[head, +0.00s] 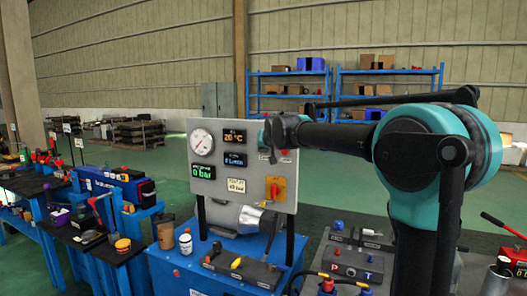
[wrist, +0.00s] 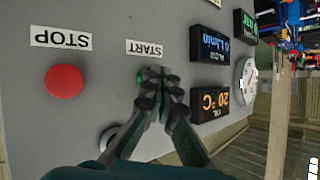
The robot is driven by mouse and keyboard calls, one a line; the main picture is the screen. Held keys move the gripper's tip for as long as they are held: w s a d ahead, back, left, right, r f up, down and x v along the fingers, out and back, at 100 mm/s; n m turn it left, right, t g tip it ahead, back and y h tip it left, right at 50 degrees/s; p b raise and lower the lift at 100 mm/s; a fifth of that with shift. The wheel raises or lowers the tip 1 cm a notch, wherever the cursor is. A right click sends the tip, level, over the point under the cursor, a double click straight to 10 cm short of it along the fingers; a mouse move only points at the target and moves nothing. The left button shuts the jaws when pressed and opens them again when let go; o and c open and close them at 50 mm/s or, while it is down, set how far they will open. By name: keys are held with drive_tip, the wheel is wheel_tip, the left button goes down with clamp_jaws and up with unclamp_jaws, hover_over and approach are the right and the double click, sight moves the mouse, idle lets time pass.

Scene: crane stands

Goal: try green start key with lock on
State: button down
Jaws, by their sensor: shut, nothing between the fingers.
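The green start key (wrist: 139,77) is on the grey panel, beside the START label (wrist: 145,48) in the wrist view. My gripper (wrist: 153,84) is shut and empty, its fingertips in front of the key and covering most of it. I cannot tell whether they touch it. The red STOP button (wrist: 63,81) lies to the left. A round metallic part (wrist: 108,136) shows partly behind my gripper. In the head view my gripper (head: 271,132) is at the panel's upper right and hides the key. A red handle on a yellow plate (head: 274,189) sits lower on the panel (head: 225,207).
The panel carries a round gauge (head: 202,142) and displays reading 20 °C (head: 234,137), 0 L/min (head: 235,160) and 0 bar (head: 202,172). Below is a blue stand (head: 205,278). A cluttered workbench (head: 60,192) is at left, blue shelves (head: 345,74) behind.

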drive_tip(key=shift+s+a, duration=0.3)
drive_tip(key=shift+s, duration=0.6)
drive_tip(key=s, duration=0.1)
drive_tip(key=s+a, duration=0.1)
drive_tip(key=s, duration=0.2)
drive_tip(key=shift+s+a, duration=0.35)
idle(0.4)
